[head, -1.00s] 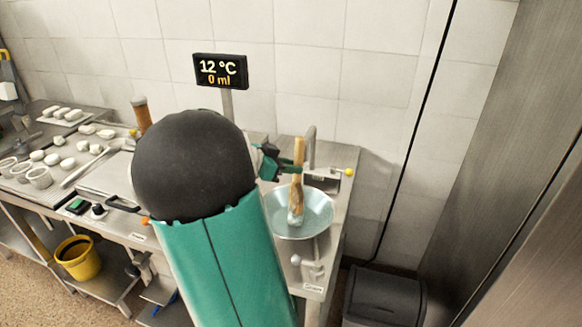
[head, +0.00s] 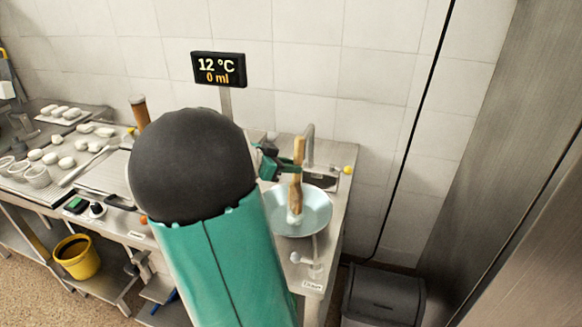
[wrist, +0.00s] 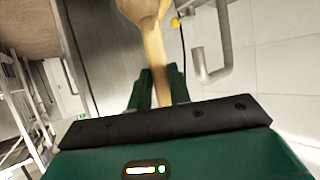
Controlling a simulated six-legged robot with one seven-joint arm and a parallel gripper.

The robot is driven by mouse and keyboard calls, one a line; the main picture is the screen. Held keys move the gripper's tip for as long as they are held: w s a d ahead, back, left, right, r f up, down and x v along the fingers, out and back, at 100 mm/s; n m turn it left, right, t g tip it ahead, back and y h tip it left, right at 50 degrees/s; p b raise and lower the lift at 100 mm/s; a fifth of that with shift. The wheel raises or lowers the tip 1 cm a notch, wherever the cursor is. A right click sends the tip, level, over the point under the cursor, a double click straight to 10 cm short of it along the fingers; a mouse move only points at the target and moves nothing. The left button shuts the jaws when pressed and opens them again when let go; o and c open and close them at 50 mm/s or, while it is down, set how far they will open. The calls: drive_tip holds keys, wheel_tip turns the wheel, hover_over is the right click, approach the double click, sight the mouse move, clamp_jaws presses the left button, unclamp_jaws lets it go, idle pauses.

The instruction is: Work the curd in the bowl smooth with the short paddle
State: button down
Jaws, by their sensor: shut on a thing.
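My gripper (head: 277,166) is shut on the wooden handle of the short paddle (head: 298,160). It holds the paddle nearly upright over the pale blue bowl (head: 318,212). The paddle's lower end reaches into the bowl, where some white curd (head: 294,217) shows around its tip. How smooth the curd is cannot be told at this size. In the wrist view the paddle (wrist: 154,50) rises between the two green fingers (wrist: 160,88), its wider part cut off by the top edge. The bowl is not in the wrist view.
A tap (head: 309,146) stands behind the bowl. A display (head: 219,69) reads 12 °C and 0 ml. Several white cheese pieces (head: 50,158) lie on the left counter. A yellow bucket (head: 77,258) stands below it, and a black bin (head: 384,296) at right.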

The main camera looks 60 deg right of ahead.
drive_tip(key=shift+s+a+r, duration=0.1)
drive_tip(key=shift+s+a, duration=0.45)
drive_tip(key=shift+s, duration=0.1)
drive_tip(key=shift+w, duration=0.1)
drive_tip(key=shift+w+d, duration=0.45)
drive_tip(key=shift+w, duration=0.1)
drive_tip(key=shift+s+a, duration=0.1)
drive_tip(key=shift+s+a, duration=0.5)
drive_tip(key=shift+s, duration=0.15)
drive_tip(key=shift+w, duration=0.1)
drive_tip(key=shift+w+d, duration=0.35)
drive_tip(key=shift+w, duration=0.1)
